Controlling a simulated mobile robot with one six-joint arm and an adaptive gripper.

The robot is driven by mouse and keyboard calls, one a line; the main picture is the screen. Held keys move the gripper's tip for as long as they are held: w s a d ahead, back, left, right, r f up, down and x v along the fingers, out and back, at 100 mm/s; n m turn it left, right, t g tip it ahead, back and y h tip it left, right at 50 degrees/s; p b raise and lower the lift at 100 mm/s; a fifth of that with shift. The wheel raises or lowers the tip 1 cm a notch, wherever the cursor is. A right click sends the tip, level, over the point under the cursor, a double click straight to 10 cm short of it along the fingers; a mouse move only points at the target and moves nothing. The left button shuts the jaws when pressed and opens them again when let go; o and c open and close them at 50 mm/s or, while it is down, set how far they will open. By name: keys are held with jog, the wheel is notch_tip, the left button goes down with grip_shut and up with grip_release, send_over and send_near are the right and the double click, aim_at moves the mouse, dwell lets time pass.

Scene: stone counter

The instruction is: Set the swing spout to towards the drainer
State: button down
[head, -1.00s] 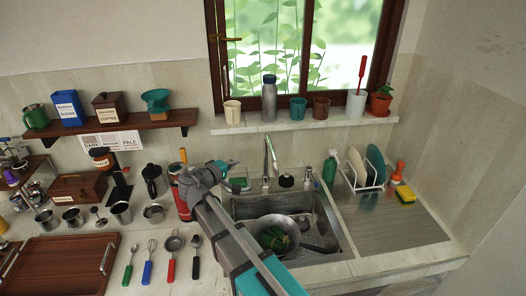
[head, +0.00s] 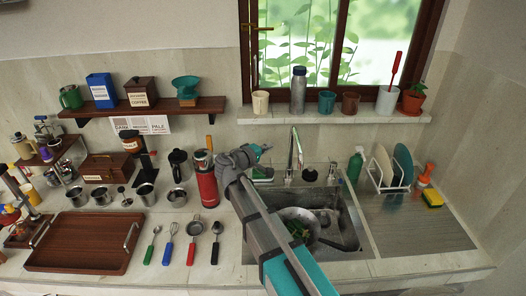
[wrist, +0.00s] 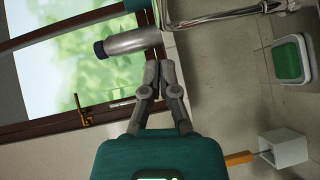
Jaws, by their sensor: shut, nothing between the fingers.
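The swing spout (head: 297,148) is a tall silver arch behind the sink. It appears to point forward over the basin, and its exact angle is hard to tell. In the wrist view the spout (wrist: 225,14) runs along the top, apart from my fingertips. My gripper (head: 266,149) is shut and empty, in the air just left of the spout. In the wrist view the closed fingertips (wrist: 158,66) show near the grey bottle in the picture. The drainer, a ridged metal board (head: 415,225) with a dish rack (head: 388,181), lies right of the sink.
A pan (head: 297,217) with something green lies in the sink basin. A green soap bottle (head: 355,168) stands between spout and rack. A grey bottle (head: 298,90) and cups stand on the sill above. A red canister (head: 205,180) stands left of my arm.

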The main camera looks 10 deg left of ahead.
jog(key=w+d+f+b, duration=0.1)
jog(key=w+d, duration=0.4)
jog(key=d, duration=0.2)
jog(key=shift+f, duration=0.25)
jog(key=shift+a, duration=0.1)
dwell(0.4)
